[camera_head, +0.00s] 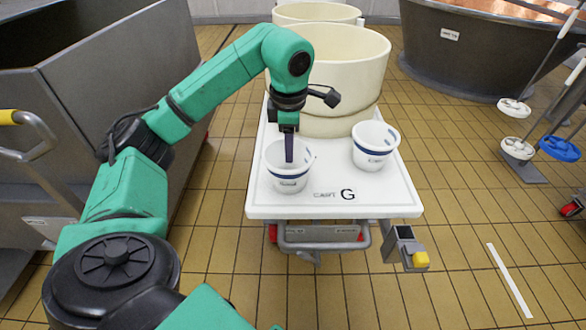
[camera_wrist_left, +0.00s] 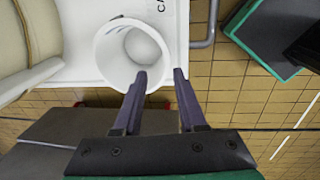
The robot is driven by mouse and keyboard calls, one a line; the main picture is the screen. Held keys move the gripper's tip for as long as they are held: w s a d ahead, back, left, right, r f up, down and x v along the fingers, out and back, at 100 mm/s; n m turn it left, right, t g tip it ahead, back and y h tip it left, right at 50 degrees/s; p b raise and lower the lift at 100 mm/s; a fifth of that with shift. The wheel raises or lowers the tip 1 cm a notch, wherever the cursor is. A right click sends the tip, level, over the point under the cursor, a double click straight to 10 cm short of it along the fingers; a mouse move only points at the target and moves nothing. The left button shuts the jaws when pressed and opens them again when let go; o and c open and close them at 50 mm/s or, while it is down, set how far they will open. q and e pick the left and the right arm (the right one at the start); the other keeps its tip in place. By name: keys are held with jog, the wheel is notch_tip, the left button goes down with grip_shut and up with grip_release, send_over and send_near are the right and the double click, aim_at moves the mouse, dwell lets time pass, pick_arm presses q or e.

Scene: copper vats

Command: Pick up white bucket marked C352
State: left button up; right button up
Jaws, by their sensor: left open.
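Two white buckets with blue bands stand upright on the white cart top. The left bucket (camera_head: 288,184) is under my left gripper (camera_head: 289,160); the right bucket (camera_head: 374,150) stands farther back. Both carry small dark markings, too small to read, so I cannot tell which is C352. In the left wrist view the left bucket (camera_wrist_left: 115,50) is open and looks empty. My left gripper (camera_wrist_left: 160,72) is open there, its jaws near the bucket's right-hand rim: one finger overlaps the bucket, the other is just outside it. I see no grip on the wall. My right gripper is out of view.
The cart top (camera_head: 265,205) is bare at its front, around the letter G. Large cream tubs (camera_head: 345,75) stand behind the buckets. A grey metal bin (camera_head: 120,75) is at left, a dark vat (camera_head: 470,50) at back right.

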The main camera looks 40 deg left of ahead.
aim_at(292, 185)
pick_arm(q)
jog(key=f+b, duration=0.1)
jog(key=f, duration=0.3)
jog(key=f+b, duration=0.1)
jog(key=f, duration=0.3)
jog(key=w+f+b, duration=0.1)
jog(key=f, duration=0.4)
jog(key=shift+w+a+f, duration=0.1)
grip_shut()
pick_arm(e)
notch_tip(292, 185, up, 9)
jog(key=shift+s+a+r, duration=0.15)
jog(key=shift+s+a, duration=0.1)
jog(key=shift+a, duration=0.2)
